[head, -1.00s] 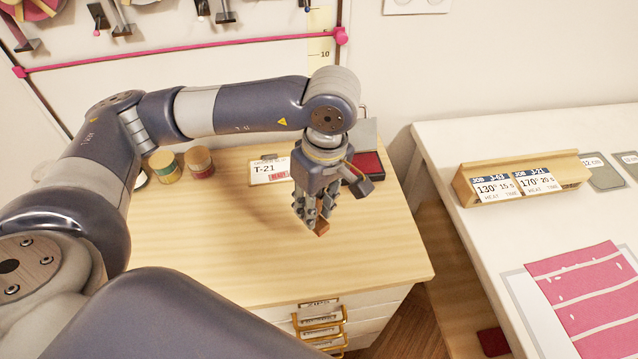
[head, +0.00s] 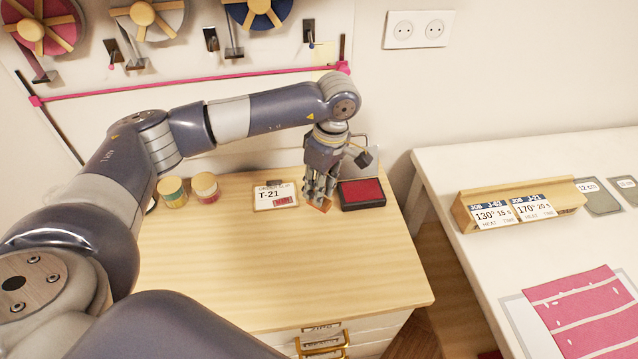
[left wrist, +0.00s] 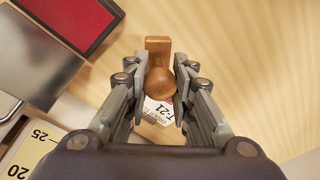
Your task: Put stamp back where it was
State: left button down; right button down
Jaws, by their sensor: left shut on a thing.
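My left gripper (head: 319,190) is shut on the wooden stamp (head: 318,204) and holds it by the back part of the wooden cabinet top (head: 250,260), between a T-21 card and a red ink pad. In the left wrist view the stamp's round knob (left wrist: 160,83) sits between the fingers, with its rectangular block beyond. The red ink pad (head: 362,190) lies open in a dark case just right of the gripper. The T-21 card (head: 276,196) with a red stamped mark lies left of the gripper. Whether the stamp touches the top cannot be told. My right gripper is out of view.
Two thread spools (head: 204,187) stand at the back left of the cabinet top. The front of the top is clear. A white table (head: 450,160) on the right bears a wooden card holder (head: 523,203) and pink striped fabric (head: 575,310). Pegboard reels hang on the wall.

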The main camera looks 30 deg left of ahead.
pick_arm(q)
jog(key=shift+w+a+f, duration=0.1)
jog(key=shift+w+a, duration=0.25)
jog(key=shift+w, duration=0.25)
jog(key=shift+w+a, duration=0.3)
jog(key=shift+w, duration=0.3)
jog(key=shift+f+p, duration=1.15)
jog(key=shift+f, duration=0.75)
jog(key=c, duration=1.4)
grip_release()
jog(key=shift+o, duration=0.2)
